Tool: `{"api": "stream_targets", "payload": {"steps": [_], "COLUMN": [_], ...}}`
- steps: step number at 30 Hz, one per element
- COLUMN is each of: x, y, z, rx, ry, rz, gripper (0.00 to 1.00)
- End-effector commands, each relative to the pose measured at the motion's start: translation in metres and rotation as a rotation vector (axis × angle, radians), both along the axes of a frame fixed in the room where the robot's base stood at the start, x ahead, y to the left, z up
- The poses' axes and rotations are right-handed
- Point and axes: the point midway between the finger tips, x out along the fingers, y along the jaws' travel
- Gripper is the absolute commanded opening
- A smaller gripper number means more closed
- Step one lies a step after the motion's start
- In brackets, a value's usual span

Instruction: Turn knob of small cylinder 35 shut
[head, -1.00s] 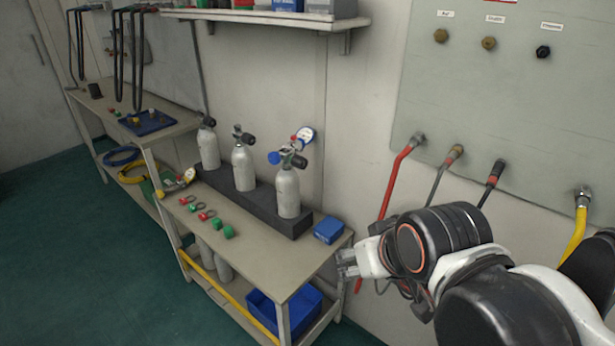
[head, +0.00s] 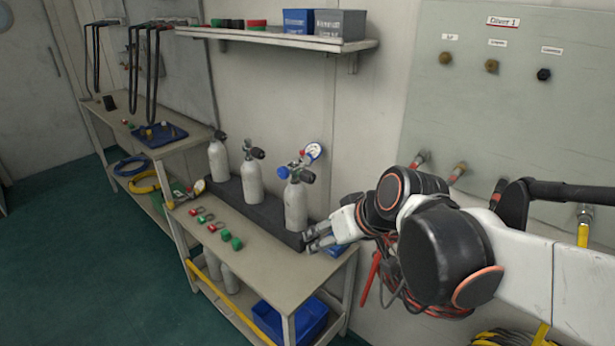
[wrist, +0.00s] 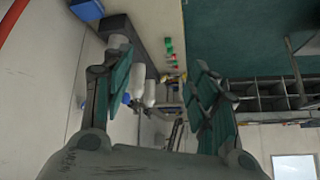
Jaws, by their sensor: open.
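Three small grey cylinders stand upright in a row in a black rack (head: 276,224) on the bench: a left one (head: 219,161), a middle one (head: 252,184) and a right one (head: 296,206). The left one has a black knob (head: 220,135), the middle one a black knob (head: 258,153). The right one carries a black knob (head: 307,177), a blue knob (head: 283,172) and a round gauge (head: 313,150). No number is readable, so I cannot tell which is 35. My gripper (head: 308,242) is open and empty, low beside the right cylinder's base. Its spread fingers show in the wrist view (wrist: 157,75).
A blue box (head: 338,249) sits at the bench's right end, partly behind my gripper. Red and green caps (head: 224,235) lie along the bench front. A shelf (head: 280,38) hangs above. Hoses (head: 368,278) hang from the wall panel at right.

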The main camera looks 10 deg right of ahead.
Motion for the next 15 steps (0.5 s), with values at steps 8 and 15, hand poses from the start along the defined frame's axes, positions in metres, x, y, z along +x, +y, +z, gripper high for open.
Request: {"api": "stream_targets", "payload": {"steps": [8, 15], "x": [0.08, 0.143], "y": [0.002, -0.009], "z": [-0.003, -0.014], "rx": [0.113, 0.197], "ry": [-0.098, -0.231], "rz": [0.107, 0.182], "gripper": [0.54, 0.54]}}
